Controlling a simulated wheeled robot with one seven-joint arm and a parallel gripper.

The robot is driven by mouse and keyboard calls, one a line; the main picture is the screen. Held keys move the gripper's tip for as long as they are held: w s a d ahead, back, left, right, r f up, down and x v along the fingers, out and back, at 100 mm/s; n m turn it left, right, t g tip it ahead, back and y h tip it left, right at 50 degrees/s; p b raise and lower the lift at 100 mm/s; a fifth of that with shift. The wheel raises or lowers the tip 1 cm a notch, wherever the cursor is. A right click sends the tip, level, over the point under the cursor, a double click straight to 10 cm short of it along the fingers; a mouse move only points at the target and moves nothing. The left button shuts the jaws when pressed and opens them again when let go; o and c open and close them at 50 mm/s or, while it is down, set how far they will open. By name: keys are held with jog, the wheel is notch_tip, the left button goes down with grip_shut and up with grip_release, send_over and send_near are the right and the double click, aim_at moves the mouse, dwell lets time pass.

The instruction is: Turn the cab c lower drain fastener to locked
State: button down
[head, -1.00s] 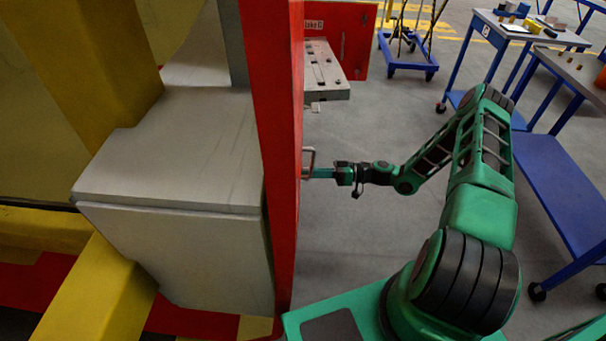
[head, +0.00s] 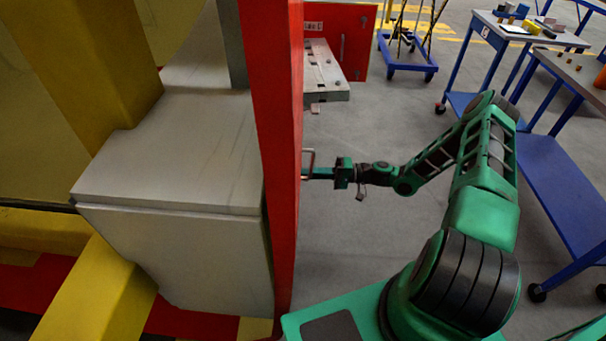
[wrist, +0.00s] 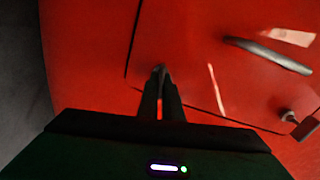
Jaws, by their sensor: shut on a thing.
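In the wrist view, my gripper (wrist: 160,80) points at a red panel (wrist: 90,60), its two dark fingers close together. They are shut on a small dark grey fastener (wrist: 159,70) near the panel's dark seam lines. The fingers hide most of this fastener, so its exact angle cannot be told. In the head view, my gripper (head: 312,173) reaches the right face of the red panel (head: 275,120), seen nearly edge-on. The fastener is not distinguishable there. No readable mark shows locked or unlocked.
A grey bar handle (wrist: 268,55), a pale label (wrist: 290,36) and another fastener (wrist: 290,116) are on the panel to the right. A grey stepped block (head: 170,150) stands behind it. A blue cart (head: 408,62) and blue tables (head: 555,185) stand right; floor between is clear.

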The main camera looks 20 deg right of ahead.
jog(key=shift+w+d+f+m, duration=0.1)
jog(key=shift+f+m, duration=0.05)
jog(key=shift+m, duration=0.35)
jog(key=shift+d+f+m, duration=0.1)
jog(key=shift+m, duration=0.4)
jog(key=c, duration=1.9)
grip_release()
jog(key=shift+a, duration=0.1)
jog(key=shift+c, duration=0.2)
jog(key=shift+r, duration=0.1)
jog(key=v, duration=1)
jog(key=shift+s+d, duration=0.2)
jog(key=shift+d, duration=0.15)
